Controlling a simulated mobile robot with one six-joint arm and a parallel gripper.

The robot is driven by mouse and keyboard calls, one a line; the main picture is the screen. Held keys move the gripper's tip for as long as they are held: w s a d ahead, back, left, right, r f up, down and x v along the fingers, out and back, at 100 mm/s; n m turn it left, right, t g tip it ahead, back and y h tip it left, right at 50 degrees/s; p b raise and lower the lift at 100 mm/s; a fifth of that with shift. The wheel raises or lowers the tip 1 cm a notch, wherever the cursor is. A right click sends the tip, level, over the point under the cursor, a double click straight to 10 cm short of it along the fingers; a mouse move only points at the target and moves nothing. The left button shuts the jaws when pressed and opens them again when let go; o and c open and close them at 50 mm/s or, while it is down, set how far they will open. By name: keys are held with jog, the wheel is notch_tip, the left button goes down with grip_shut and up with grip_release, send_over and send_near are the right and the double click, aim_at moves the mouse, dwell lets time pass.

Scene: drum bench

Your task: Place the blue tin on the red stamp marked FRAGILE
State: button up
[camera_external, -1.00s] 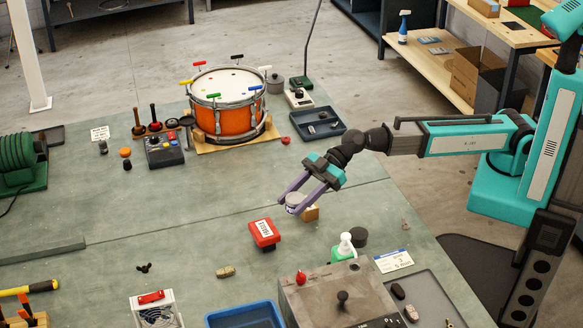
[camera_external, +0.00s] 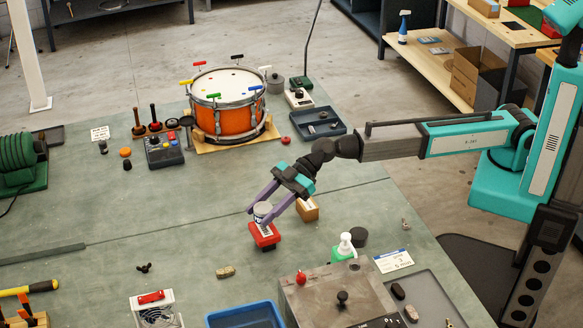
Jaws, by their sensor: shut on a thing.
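My gripper (camera_external: 260,217) is shut on the small tin (camera_external: 263,211), which has a pale grey top and a dark blue band. The tin is upright between the purple fingers. It is directly over the red stamp (camera_external: 266,241), which has a white label and lies on the green bench. The tin's lower end overlaps the stamp's far part in the picture. I cannot tell whether it touches the stamp or hangs just above it. The fingers and tin hide part of the stamp's label.
A small cardboard box (camera_external: 307,209) stands just right of the stamp. A green and white pump bottle (camera_external: 345,246) and a grey machine (camera_external: 335,300) are nearer the camera. An orange drum (camera_external: 230,120) stands at the back. The bench left of the stamp is clear.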

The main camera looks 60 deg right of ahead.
dwell(0.3)
jog(key=shift+f+p, duration=0.5)
jog(key=shift+f, duration=1.25)
jog(key=shift+f+b, duration=0.15)
jog(key=shift+b, duration=0.15)
jog(key=o, duration=1.1)
jog(key=shift+r+p, duration=0.3)
jog(key=shift+p, duration=0.1)
jog(key=shift+s+d, duration=0.15)
jog(key=shift+d, duration=0.15)
jog(key=shift+b+v, duration=1.35)
jog(key=shift+v, duration=4.35)
